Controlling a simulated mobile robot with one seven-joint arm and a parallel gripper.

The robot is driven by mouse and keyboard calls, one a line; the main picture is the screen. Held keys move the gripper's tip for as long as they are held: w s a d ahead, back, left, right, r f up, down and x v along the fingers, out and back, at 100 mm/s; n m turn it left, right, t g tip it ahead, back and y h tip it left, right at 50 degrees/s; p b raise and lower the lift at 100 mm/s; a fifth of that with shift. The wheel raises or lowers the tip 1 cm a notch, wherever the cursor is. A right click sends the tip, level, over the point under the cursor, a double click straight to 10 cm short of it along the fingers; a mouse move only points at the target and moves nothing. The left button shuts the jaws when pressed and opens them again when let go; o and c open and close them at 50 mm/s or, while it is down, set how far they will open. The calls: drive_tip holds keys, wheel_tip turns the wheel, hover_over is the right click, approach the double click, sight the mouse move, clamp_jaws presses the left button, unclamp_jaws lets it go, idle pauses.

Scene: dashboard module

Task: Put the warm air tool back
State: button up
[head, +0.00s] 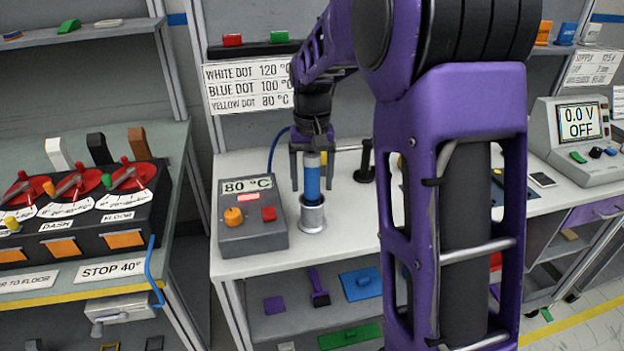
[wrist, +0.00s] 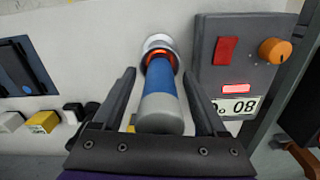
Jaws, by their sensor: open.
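The warm air tool (head: 312,181) has a blue grip and a grey end. It stands upright with its lower end in a round metal holder (head: 312,214) on the white bench. In the wrist view the tool (wrist: 160,90) points into the holder (wrist: 160,43), where an orange-red glow shows around its tip. My gripper (head: 311,180) is open, with one finger on each side of the tool. In the wrist view both fingers (wrist: 160,85) stand apart from the blue grip, with gaps visible.
A grey control box (head: 250,218) reading 80 °C, with an orange knob and red switch, stands left of the holder. A black stand (head: 366,165) is to the right. A sign (head: 247,85) lists dot temperatures. A lever panel (head: 80,205) is on the left bench.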

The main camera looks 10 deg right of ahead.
wheel_tip(320, 180, up, 12)
drive_tip(key=shift+r+p, duration=0.1)
drive_tip(key=shift+p, duration=0.8)
